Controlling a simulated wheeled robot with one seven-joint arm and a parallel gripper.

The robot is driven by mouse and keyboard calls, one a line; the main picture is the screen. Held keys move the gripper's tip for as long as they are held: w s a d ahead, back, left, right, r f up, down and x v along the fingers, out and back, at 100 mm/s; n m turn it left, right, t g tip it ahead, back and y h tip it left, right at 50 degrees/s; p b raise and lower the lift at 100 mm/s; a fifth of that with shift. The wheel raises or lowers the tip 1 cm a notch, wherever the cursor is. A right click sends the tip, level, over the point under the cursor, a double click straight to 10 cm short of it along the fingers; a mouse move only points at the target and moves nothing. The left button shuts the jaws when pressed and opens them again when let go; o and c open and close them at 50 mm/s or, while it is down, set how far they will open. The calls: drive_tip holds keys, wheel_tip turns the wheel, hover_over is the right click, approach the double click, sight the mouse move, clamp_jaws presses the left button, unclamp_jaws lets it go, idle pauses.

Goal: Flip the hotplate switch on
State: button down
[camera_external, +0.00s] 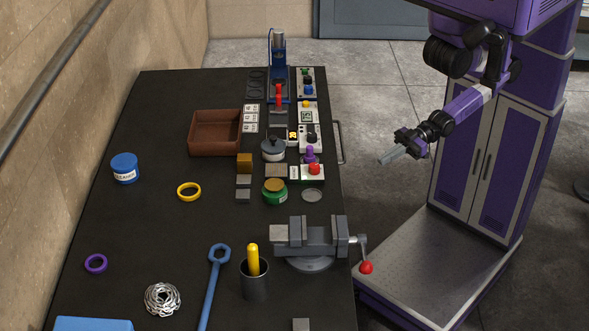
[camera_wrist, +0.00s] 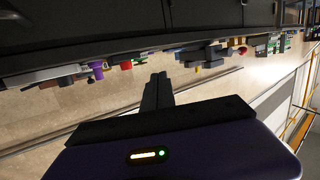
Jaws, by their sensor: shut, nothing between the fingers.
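A grey lidded pot (camera_external: 273,152) stands right of the middle of the dark bench, and I cannot tell if the hotplate is under it. Several small white control boxes stand in a column along the bench's right edge. Which one holds the hotplate switch is too small to tell. My gripper (camera_external: 384,160) is shut and empty, off the bench's right side, apart from everything. In the wrist view its closed fingers (camera_wrist: 158,90) point toward the bench side.
A grey vise (camera_external: 310,236) with a red-tipped handle (camera_external: 366,267) juts past the bench's right edge. A rail (camera_external: 340,142) runs along that edge by the boxes. A blue press (camera_external: 278,60) stands at the far end. A green jar (camera_external: 274,196) is near the pot.

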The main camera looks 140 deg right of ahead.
drive_tip(key=s+d+r+m+g+h+p, duration=0.2)
drive_tip(key=s+d+r+h, duration=0.1)
drive_tip(key=d, duration=0.8)
drive_tip(key=s+d+r+m+g+h+p, duration=0.1)
drive_tip(key=s+d+r+m+g+h, duration=0.2)
drive_tip(key=d, duration=0.8)
drive_tip(key=shift+s+m+h+p, duration=0.3)
drive_tip(key=shift+s+h+p, duration=0.05)
drive_tip(key=shift+s+h, duration=0.45)
drive_tip(key=shift+r, duration=0.1)
drive_tip(key=shift+d, duration=0.1)
drive_tip(key=b, duration=0.3)
hover_over(319, 128)
drive_tip(key=shift+w+a+f, duration=0.1)
drive_tip(key=shift+a+f, duration=0.15)
drive_tip(key=shift+f, duration=0.75)
drive_tip(key=f, duration=0.2)
drive_tip(key=shift+d+f, duration=0.25)
drive_tip(key=shift+f, duration=0.05)
drive_tip(key=shift+d+f, duration=0.1)
drive_tip(key=shift+f, duration=0.75)
